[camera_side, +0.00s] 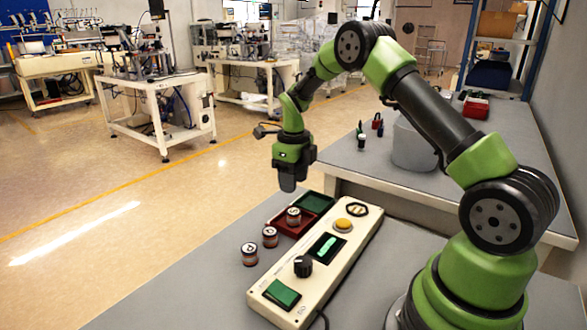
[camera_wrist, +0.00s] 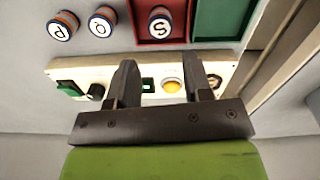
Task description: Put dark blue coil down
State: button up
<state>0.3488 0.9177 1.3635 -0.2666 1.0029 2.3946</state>
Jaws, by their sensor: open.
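Three small round coils with letters on top stand near the control panel. One, marked S (camera_wrist: 160,22), sits in the red tray (camera_wrist: 144,34); in the side view it is the farthest coil (camera_side: 293,216). The coils marked Q (camera_wrist: 102,22) and P (camera_wrist: 62,26) stand on the grey table left of the red tray. Their colours are hard to tell apart, so I cannot say which is the dark blue one. My gripper (camera_side: 288,188) is open and empty above the far end of the trays; its fingers also show in the wrist view (camera_wrist: 160,72).
A green tray (camera_side: 317,202) adjoins the red one. The cream control panel (camera_side: 345,215) has a black knob (camera_side: 303,266), a yellow button (camera_side: 344,225) and a green switch (camera_side: 282,293). Bare grey table lies left of the coils, ending at an edge.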

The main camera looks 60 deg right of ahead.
jog(key=s+a+r+n+t, duration=0.2)
jog(key=s+a+r+n, duration=0.15)
jog(key=r+n, duration=0.4)
jog(key=s+a+r+n+t, duration=0.1)
jog(key=s+a+r+n, duration=0.3)
jog(key=r, duration=0.6)
jog(key=s+a+r+n+t+y, duration=0.1)
jog(key=s+a+n+t, duration=0.1)
jog(key=s+a+n, duration=0.2)
jog(key=s+a+r+n+t+y, duration=0.1)
jog(key=s+a+n, duration=0.3)
jog(key=s+n, duration=0.6)
jog(key=n+t, duration=0.1)
jog(key=n, duration=0.4)
jog(key=shift+s+a+r, duration=0.3)
jog(key=shift+s+r, duration=0.1)
